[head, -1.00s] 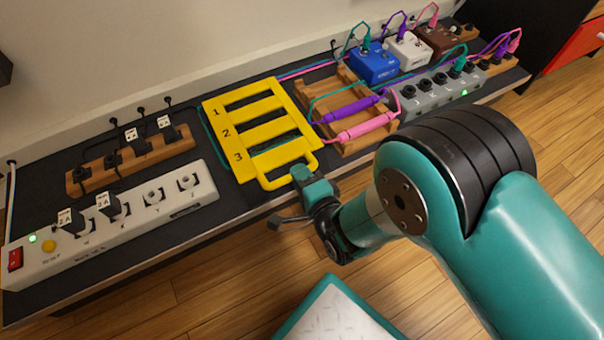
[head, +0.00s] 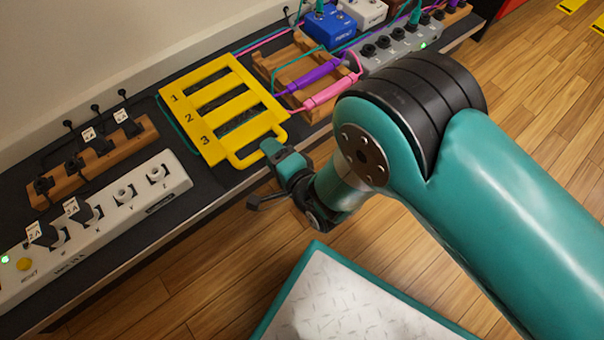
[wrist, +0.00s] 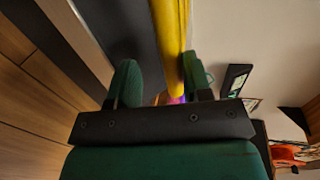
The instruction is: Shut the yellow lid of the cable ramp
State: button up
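The yellow lid (head: 197,129) is a slotted frame numbered 1, 2 and 3 on the dark bench, with a loop handle (head: 245,161) at its front edge. The head view does not clearly show its tilt, and the ramp beneath is mostly hidden. My gripper (head: 276,149) is at the right front corner of the lid, next to the handle. In the wrist view the lid (wrist: 172,40) shows nearly edge-on, as a yellow strip reaching between the fingers, nearer the right one. My gripper (wrist: 158,80) has its fingers apart; I cannot tell whether either touches the lid.
A grey power strip (head: 110,215) and a wooden plug rack (head: 85,180) lie left of the lid. Purple (head: 305,75) and pink (head: 325,97) cable pieces lie on a wooden rack to its right. A blue pedal (head: 328,27) stands behind.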

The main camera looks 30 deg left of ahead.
jog(key=p+v, duration=0.8)
jog(key=v, duration=0.9)
jog(key=shift+d, duration=0.2)
jog(key=shift+s, duration=0.1)
jog(key=w+a+r+t+h+p, duration=0.15)
jog(key=w+r+h+p, duration=0.25)
jog(key=w+r, duration=0.9)
jog(key=w+d+r+n+g+h+p, duration=0.1)
jog(key=w+d+r, duration=0.1)
jog(key=r, duration=0.5)
jog(key=w+d+r+n+g+h+p, duration=0.1)
jog(key=w+d+r+n+h, duration=0.15)
jog(key=r, duration=0.45)
jog(key=s+d+r+n+g+h+p, duration=0.2)
jog(key=s+d+r+n+p, duration=0.15)
jog(key=s+d+r, duration=0.55)
jog(key=s+d+r+n+g+h+p, duration=0.1)
jog(key=s+d+r+n+g+p, duration=0.25)
jog(key=d+r, duration=0.9)
notch_tip(320, 180, up, 38)
jog(key=s+a+t+p, duration=0.1)
jog(key=p, duration=3.4)
jog(key=shift+s+a+r, duration=0.2)
jog(key=shift+s, duration=0.05)
